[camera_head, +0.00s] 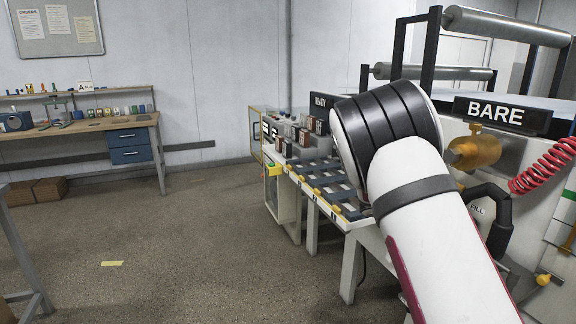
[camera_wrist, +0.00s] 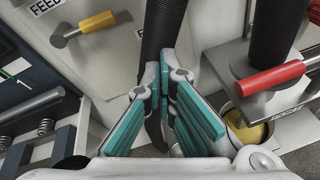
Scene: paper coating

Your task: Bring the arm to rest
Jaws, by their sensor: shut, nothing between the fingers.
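My arm (camera_head: 420,215) reaches up from the bottom right in the head view, white with black bands, bent at a joint in front of the coating machine. My gripper is hidden in that view. In the wrist view my gripper (camera_wrist: 166,72) has teal finger pads; it is shut with nothing held. A black ribbed hose (camera_wrist: 163,30) passes just beyond the fingertips; I cannot tell if they touch it.
A yellow handle (camera_wrist: 85,28) marked FEED and a red handle (camera_wrist: 270,77) above a cup of yellow liquid (camera_wrist: 248,133) flank my gripper. The machine's BARE sign (camera_head: 500,115), a slotted rack (camera_head: 325,185) and a workbench (camera_head: 85,127) also show. Open floor (camera_head: 180,250) lies left.

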